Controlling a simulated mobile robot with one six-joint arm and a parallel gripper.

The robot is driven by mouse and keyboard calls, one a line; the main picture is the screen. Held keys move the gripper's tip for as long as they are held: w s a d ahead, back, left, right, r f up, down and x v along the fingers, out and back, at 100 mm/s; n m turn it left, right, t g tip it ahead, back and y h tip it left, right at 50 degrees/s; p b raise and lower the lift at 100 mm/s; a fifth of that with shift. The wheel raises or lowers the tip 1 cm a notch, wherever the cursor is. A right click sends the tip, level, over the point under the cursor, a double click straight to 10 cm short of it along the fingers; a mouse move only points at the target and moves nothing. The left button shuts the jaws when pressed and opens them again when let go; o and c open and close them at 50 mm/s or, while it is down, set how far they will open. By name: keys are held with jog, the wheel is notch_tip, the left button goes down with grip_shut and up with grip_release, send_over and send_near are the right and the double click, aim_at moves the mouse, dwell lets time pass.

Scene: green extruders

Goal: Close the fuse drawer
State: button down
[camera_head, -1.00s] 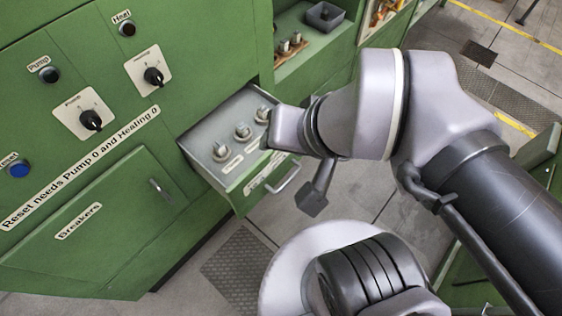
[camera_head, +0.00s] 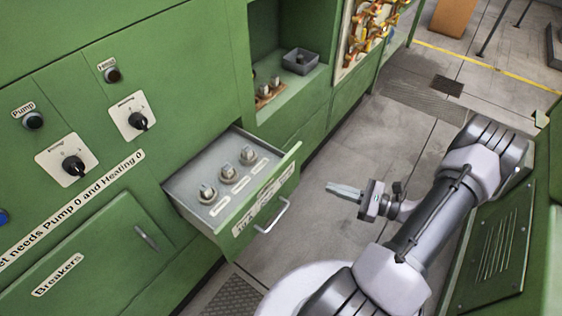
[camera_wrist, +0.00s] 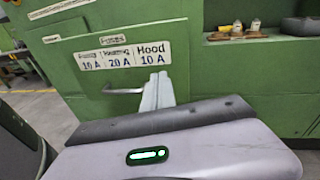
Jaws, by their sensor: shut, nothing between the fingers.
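The fuse drawer (camera_head: 240,185) is pulled out of the green cabinet. Several fuses stand in a row inside it, with labels in front of them. Its front carries a label and a metal handle (camera_head: 273,217). In the wrist view the drawer front (camera_wrist: 110,88) faces me, with its labels and the handle (camera_wrist: 122,91) left of my fingers. My gripper (camera_head: 331,187) is to the right of the drawer front, apart from it in the head view, with its fingers pointing toward the drawer. The fingers (camera_wrist: 157,92) are together and hold nothing.
The breakers door (camera_head: 95,255) below left is closed. Switches and buttons sit on the panel above. An open shelf (camera_head: 295,85) holds a grey box (camera_head: 302,61) and fuses. A green cabinet (camera_head: 500,235) stands at right. Floor between is clear.

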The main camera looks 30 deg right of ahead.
notch_tip(320, 180, down, 4)
jog(key=s+d+m+t+h, duration=0.2)
jog(key=m, duration=0.1)
jog(key=b, duration=0.4)
send_near(295, 172)
jog(key=x, duration=0.7)
